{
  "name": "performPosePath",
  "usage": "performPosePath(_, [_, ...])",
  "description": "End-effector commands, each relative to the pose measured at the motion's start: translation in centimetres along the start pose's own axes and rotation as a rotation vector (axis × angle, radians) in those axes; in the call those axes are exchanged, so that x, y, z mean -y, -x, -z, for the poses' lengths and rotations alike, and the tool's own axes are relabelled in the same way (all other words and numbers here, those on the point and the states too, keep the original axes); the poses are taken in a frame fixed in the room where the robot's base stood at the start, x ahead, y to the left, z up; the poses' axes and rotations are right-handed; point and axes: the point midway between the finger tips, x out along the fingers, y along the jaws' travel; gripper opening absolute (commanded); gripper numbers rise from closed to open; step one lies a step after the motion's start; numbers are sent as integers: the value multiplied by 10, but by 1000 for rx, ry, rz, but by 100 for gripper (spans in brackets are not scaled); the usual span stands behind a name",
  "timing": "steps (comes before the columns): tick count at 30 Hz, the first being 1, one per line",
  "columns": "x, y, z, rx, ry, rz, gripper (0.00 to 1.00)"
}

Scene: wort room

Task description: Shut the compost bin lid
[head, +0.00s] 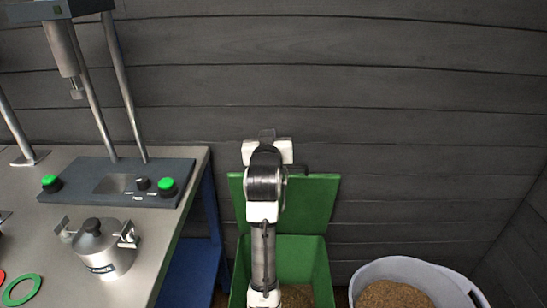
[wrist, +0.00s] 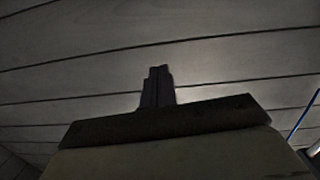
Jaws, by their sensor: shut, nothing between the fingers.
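The green compost bin (head: 319,262) stands below the wall, with brown matter visible inside. Its green lid (head: 318,205) is open and upright at the back of the bin, close to the dark plank wall. My arm reaches over the bin and hides the middle of the lid.
A steel bench (head: 150,262) stands at the left, with a green-buttoned dark device (head: 130,184) and a lidded metal pot (head: 100,252). A pale round tub (head: 448,282) of brown grain stands right of the bin. The plank wall (head: 420,120) closes the back.

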Motion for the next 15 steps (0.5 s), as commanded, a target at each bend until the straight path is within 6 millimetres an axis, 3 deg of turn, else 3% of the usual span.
performPosePath(1, [-38, -27, -22, 140, -13, -75, 0])
performPosePath(3, [-68, -50, -40, 300, -28, -134, 0])
performPosePath(6, [-86, -74, -52, 480, -51, -167, 0])
performPosePath(10, [-83, -93, -52, 679, -74, -153, 0])
performPosePath(15, [-53, -101, -40, 912, -85, -70, 0])
